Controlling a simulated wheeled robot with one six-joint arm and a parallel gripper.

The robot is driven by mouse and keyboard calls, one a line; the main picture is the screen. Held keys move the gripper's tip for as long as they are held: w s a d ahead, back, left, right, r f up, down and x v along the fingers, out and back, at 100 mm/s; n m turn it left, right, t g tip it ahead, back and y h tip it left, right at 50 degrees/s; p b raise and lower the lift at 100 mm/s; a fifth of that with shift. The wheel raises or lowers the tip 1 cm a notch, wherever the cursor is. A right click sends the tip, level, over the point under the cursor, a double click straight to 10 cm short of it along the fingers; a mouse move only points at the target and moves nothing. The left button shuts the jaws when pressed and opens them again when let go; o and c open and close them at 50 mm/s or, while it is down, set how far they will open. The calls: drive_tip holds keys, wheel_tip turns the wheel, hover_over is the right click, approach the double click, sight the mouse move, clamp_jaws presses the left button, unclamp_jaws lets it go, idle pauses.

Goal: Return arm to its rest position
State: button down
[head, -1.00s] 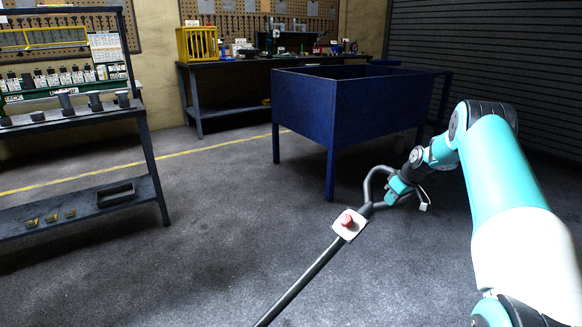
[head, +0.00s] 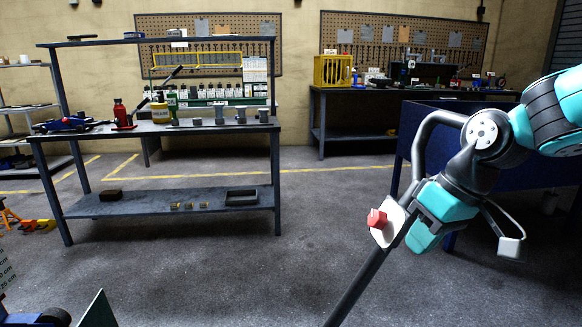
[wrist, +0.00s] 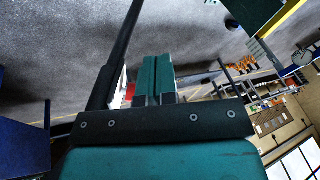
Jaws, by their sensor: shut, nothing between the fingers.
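My gripper (head: 424,236) is at the right of the head view, its teal fingers beside the jack's handle. In the wrist view, my gripper (wrist: 157,66) shows both teal fingers pressed together with nothing between them. The trolley jack's dark handle (head: 358,288) rises from the bottom edge to a looped grip at the upper right. A white plate with a red knob (head: 378,219) sits on it. The handle (wrist: 121,55) also runs just left of the fingers in the wrist view. I cannot tell whether fingers and handle touch. The arm hides part of the grip.
A workbench (head: 170,203) with bottles and tools stands at left centre. A blue bin (head: 403,150) stands behind my arm at the right. Another bench (head: 322,115) is at the back wall. An orange stand (head: 33,224) is at far left. The middle floor is clear.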

drive_tip(key=s+a+r+n+g+p, duration=0.1)
drive_tip(key=s+a, duration=0.2)
drive_tip(key=s, duration=0.6)
drive_tip(key=s+a+n+g, duration=0.1)
drive_tip(key=s+a, duration=0.2)
drive_tip(key=s, duration=0.6)
wheel_tip(320, 180, up, 19)
drive_tip(key=p, duration=1.8)
drive_tip(key=shift+w+f+m, duration=0.15)
drive_tip(key=shift+f+m, duration=0.05)
drive_tip(key=shift+m, duration=0.1)
